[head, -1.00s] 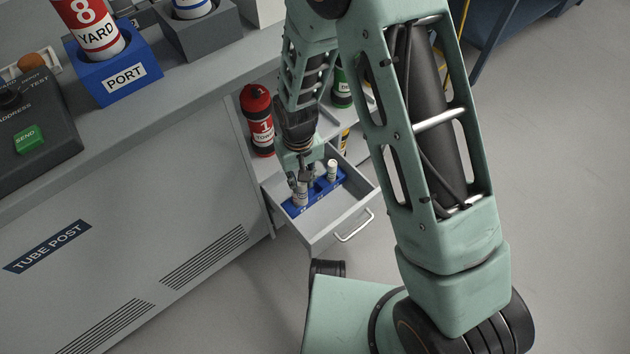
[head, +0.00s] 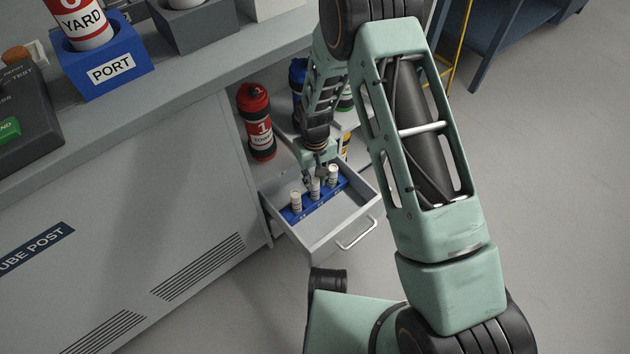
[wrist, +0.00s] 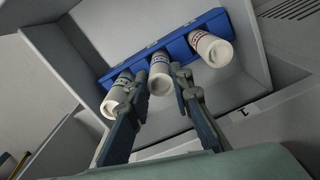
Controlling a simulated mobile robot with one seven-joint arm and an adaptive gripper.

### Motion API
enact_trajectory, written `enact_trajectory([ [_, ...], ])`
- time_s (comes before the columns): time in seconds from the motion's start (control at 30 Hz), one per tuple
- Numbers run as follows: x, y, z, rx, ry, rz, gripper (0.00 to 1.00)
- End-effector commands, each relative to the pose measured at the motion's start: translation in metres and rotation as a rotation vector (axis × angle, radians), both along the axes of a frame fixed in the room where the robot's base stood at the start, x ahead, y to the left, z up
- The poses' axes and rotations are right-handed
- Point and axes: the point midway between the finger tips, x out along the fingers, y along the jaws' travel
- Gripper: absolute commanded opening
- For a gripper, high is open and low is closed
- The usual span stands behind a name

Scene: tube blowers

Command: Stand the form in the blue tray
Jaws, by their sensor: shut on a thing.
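The blue tray (head: 326,199) lies inside the pulled-out drawer and also shows in the wrist view (wrist: 130,68). Three pale rolled forms stand in a row at it: a left one (head: 296,201), a middle one (head: 316,190) and a right one (head: 333,175). My gripper (head: 315,179) reaches down over the middle form. In the wrist view, my gripper (wrist: 160,84) has a finger on each side of the middle form (wrist: 160,79) and is shut on it. This form looks upright in the tray's middle place; its foot is partly hidden, so I cannot tell if it is fully seated.
The drawer (head: 340,222) has bare floor in front of the tray. A red canister marked 1 (head: 257,125) stands on the shelf behind it, with a blue one (head: 298,80) further right. The grey counter (head: 190,100) overhangs on the left.

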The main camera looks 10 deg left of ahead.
Motion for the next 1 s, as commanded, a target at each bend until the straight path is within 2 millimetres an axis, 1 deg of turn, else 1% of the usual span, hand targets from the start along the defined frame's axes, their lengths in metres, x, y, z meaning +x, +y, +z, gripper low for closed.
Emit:
enact_trajectory([
  [0.13, 0.0, 0.0, 0.002, 0.001, -0.001, 0.0, 0.08],
  [0.27, 0.0, 0.0, -0.002, 0.001, -0.001, 0.0, 0.08],
  [0.3, 0.0, 0.0, -0.002, 0.001, -0.001, 0.0, 0.21],
  [0.43, 0.0, 0.0, -0.001, 0.001, -0.001, 0.0, 0.36],
  [0.47, 0.0, 0.0, -0.001, 0.001, -0.001, 0.0, 0.38],
  [0.7, 0.0, 0.0, -0.001, 0.001, -0.001, 0.0, 0.38],
  [0.8, 0.0, 0.0, 0.003, 0.001, -0.001, 0.0, 0.38],
  [0.87, 0.001, 0.0, 0.01, 0.001, -0.002, 0.0, 0.38],
  [0.97, 0.001, 0.001, 0.028, 0.002, -0.003, 0.0, 0.38],
  [1.0, 0.001, 0.001, 0.037, 0.002, -0.003, 0.0, 0.38],
])
